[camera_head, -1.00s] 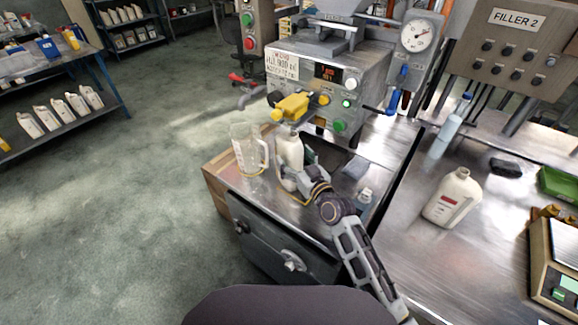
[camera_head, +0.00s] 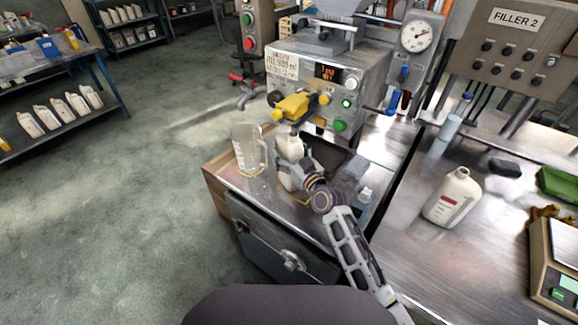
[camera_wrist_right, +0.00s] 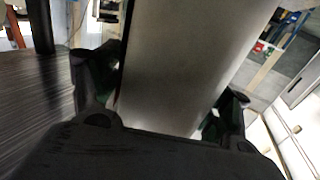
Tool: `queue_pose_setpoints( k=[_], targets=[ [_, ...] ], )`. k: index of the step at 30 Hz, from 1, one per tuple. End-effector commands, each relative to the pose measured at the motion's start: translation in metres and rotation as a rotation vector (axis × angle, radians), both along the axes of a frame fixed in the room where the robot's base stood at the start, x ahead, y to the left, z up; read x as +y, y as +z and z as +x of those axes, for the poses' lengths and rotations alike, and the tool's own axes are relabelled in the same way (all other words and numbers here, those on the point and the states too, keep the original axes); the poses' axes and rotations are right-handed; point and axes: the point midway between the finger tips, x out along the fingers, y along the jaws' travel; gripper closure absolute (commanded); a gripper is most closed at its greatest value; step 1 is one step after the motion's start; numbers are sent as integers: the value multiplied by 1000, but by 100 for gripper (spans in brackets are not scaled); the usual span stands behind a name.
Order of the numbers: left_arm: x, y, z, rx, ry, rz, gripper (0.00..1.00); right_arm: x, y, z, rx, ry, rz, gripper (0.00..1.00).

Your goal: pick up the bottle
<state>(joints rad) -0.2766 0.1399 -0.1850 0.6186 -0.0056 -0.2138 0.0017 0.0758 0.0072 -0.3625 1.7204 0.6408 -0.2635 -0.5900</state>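A white bottle (camera_head: 288,148) stands upright on the metal surface below the filler's yellow-handled nozzle. My right gripper (camera_head: 289,177) is at its lower part, coming from the right. In the right wrist view, the pale bottle side (camera_wrist_right: 185,65) fills the middle, between the two dark fingers of the right gripper (camera_wrist_right: 165,100). The fingers are spread wide, one on each side, with narrow gaps seeming to show beside the bottle; firm contact cannot be made out. Another white bottle (camera_head: 453,198) with a red label stands on the right bench. My left gripper is out of view.
A clear measuring jug (camera_head: 248,150) stands close to the left of the bottle. The filler machine (camera_head: 345,55) rises just behind. A small clear bottle (camera_head: 364,196) is near my right forearm. A scale (camera_head: 555,255) sits on the right bench.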

Motion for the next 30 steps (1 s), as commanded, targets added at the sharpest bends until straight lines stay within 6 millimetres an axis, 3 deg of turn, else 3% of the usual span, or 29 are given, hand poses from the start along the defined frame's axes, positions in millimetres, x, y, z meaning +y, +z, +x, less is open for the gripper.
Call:
queue_pose_setpoints(
  k=[2,17,30],
  targets=[
    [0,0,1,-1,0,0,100,0,0,0,0,0,0,37],
    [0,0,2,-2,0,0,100,0,0,0,0,0,0,100],
    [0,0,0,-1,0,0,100,0,3,1,-4,-1,2,100]
  ],
)
